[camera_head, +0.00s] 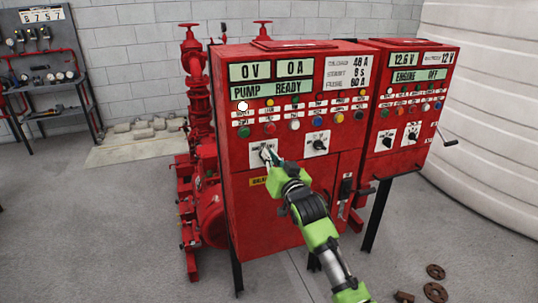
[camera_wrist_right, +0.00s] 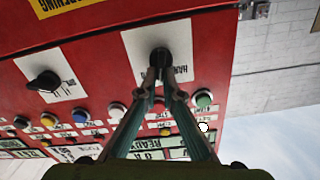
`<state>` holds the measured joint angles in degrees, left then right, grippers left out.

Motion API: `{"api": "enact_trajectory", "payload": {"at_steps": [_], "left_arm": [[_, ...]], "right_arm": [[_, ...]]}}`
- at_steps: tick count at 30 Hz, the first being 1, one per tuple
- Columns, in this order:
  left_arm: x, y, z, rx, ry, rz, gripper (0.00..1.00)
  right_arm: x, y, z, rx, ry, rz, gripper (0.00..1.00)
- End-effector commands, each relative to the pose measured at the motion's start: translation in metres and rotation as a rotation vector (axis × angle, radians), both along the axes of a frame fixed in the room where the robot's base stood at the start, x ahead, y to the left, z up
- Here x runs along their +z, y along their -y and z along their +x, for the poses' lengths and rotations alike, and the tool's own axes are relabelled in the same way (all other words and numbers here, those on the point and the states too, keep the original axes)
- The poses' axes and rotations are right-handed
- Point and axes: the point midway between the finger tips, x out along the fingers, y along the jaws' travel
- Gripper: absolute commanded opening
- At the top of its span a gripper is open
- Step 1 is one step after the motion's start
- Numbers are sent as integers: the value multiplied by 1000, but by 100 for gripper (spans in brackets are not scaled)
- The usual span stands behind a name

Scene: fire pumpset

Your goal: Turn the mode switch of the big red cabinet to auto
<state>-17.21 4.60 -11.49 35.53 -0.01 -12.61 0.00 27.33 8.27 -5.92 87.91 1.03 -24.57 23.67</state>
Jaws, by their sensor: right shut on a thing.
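The big red cabinet (camera_head: 290,185) stands in the middle of the head view. Its left rotary switch, on a white plate (camera_head: 256,160), is largely covered by my right gripper (camera_head: 272,157). In the right wrist view, which is turned upside down, the black mode switch knob (camera_wrist_right: 160,56) sits on its white plate beside the lettering "HAN...". The fingertips of my right gripper (camera_wrist_right: 160,82) are shut on this knob. The exact setting of the knob is hard to tell. My left gripper is not in view.
A second black switch (camera_head: 317,145) sits to the right on the same panel, below rows of buttons and lamps. A smaller red cabinet (camera_head: 405,150) adjoins on the right. Red pump piping (camera_head: 198,100) stands behind left. Rusty rings (camera_head: 436,292) lie on the floor.

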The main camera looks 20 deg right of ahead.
Motion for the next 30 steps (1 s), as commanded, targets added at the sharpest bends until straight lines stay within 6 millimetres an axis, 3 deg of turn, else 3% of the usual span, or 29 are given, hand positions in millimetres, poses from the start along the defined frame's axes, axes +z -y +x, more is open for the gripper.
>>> {"api": "enact_trajectory", "payload": {"at_steps": [15,30], "left_arm": [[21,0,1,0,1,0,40],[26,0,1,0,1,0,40]], "right_arm": [[-3,6,0,0,-17,407,0],[-6,8,0,0,-21,548,0]]}}
